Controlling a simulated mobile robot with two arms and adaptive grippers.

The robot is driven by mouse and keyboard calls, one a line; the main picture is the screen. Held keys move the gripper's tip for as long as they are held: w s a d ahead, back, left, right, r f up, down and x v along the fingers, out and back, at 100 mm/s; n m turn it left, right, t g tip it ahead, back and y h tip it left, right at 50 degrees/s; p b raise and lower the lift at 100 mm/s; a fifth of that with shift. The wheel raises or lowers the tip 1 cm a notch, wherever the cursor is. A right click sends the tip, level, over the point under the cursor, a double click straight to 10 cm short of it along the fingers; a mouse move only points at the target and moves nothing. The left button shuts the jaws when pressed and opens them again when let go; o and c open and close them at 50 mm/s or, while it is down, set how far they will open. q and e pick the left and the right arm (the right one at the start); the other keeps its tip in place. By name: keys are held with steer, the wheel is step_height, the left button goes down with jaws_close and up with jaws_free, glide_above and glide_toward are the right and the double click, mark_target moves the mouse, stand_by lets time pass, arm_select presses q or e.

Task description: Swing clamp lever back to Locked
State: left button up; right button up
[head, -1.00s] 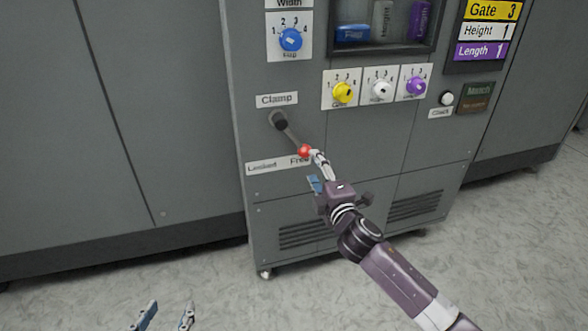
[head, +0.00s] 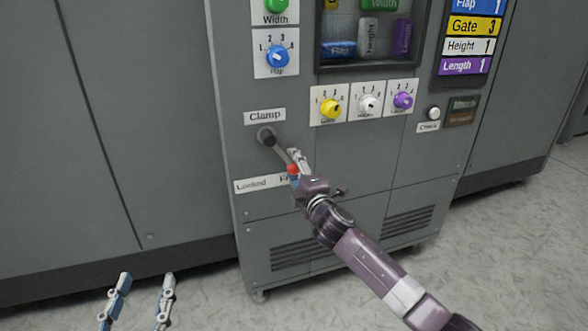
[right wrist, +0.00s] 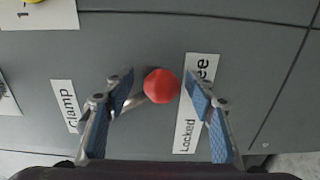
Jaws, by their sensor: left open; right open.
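The clamp lever (head: 279,149) is a grey arm that runs from a dark pivot under the "Clamp" label (head: 264,116) down to the right. Its red knob (head: 293,169) is by the "Free" end of the Locked/Free label (head: 253,185). My right gripper (head: 294,163) is at the knob and partly covers it and the word Free. In the right wrist view the red knob (right wrist: 161,86) lies between the open blue-padded fingers, with space visible on both sides. My left gripper (head: 142,281) is open and empty, low at the left, away from the panel.
Above the lever are a yellow knob (head: 330,108), a white knob (head: 368,104), a purple knob (head: 403,100) and a blue Flap dial (head: 277,56). A white Check button (head: 433,113) is at the right. The panel around the Locked end is clear.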

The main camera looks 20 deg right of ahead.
jaws_close()
steer(key=shift+f, duration=0.1)
stand_by(0.3)
